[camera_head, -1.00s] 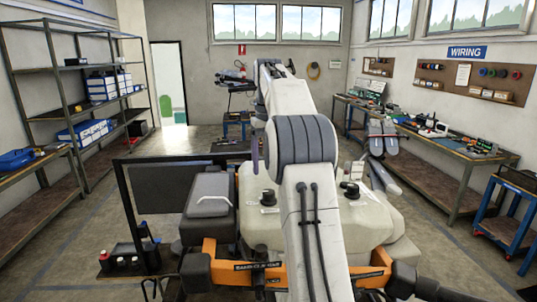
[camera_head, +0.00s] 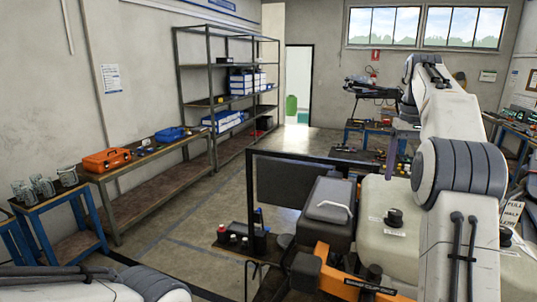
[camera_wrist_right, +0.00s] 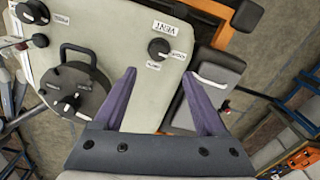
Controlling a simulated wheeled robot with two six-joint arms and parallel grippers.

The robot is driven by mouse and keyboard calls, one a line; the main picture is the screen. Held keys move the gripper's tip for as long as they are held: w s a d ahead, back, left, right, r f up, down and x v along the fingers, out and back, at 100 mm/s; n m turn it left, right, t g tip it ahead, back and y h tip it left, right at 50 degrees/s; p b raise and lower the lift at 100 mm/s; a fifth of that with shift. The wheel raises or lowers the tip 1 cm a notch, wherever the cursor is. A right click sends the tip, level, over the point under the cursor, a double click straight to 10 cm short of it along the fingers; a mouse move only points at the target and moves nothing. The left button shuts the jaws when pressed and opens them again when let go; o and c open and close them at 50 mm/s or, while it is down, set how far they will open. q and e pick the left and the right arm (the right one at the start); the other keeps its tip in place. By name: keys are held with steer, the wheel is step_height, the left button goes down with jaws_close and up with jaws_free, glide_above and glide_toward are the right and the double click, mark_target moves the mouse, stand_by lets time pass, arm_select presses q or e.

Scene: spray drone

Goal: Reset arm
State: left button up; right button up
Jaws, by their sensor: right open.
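My right arm reaches forward over the spray drone's pale tank (camera_head: 385,237). My right gripper (camera_head: 398,148) shows partly in the head view, with its purple finger pointing down beyond the tank. In the right wrist view, both fingers of this gripper (camera_wrist_right: 160,74) are spread apart with nothing between them. The tank (camera_wrist_right: 115,38) lies beneath them, with a black vent knob (camera_wrist_right: 159,48) just beyond the fingertips and a larger black cap (camera_wrist_right: 76,92) to the left. A pale part of my left arm shows at the bottom left of the head view; its gripper is out of frame.
A dark seat-like pad (camera_head: 328,205) and an orange frame part (camera_head: 350,287) adjoin the tank. A metal shelf (camera_head: 210,92) and a bench with an orange toolbox (camera_head: 107,160) line the left wall. Glass jars (camera_head: 40,187) stand on a blue cart.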

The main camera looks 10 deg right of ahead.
steer(key=w+a+f+n+b, duration=0.1)
steer(key=a+f+n+b, duration=0.2)
steer(key=a, duration=0.5)
steer(key=w+a+f+b, duration=0.1)
steer(key=a+f+b, duration=0.2)
steer(key=a+f, duration=0.4)
steer(key=s+a+f+n+b, duration=0.2)
steer(key=s+a+f, duration=0.15)
steer(key=a, duration=0.35)
steer(key=s+a+f+n+b, duration=0.1)
steer(key=s+a+f+b, duration=0.2)
steer(key=a+f, duration=0.35)
steer(key=s+a+f+n+b, duration=0.2)
steer(key=s+a+f+b, duration=0.2)
steer(key=s+f, duration=0.5)
steer(key=s+a+f+n+y+b, duration=0.1)
steer(key=s+a+f+n+b, duration=0.2)
steer(key=s+f, duration=0.7)
steer(key=s+a+b, duration=0.1)
steer(key=s+a, duration=0.1)
steer(key=s, duration=0.2)
steer(key=shift+a+f, duration=0.2)
steer(key=shift+f, duration=0.05)
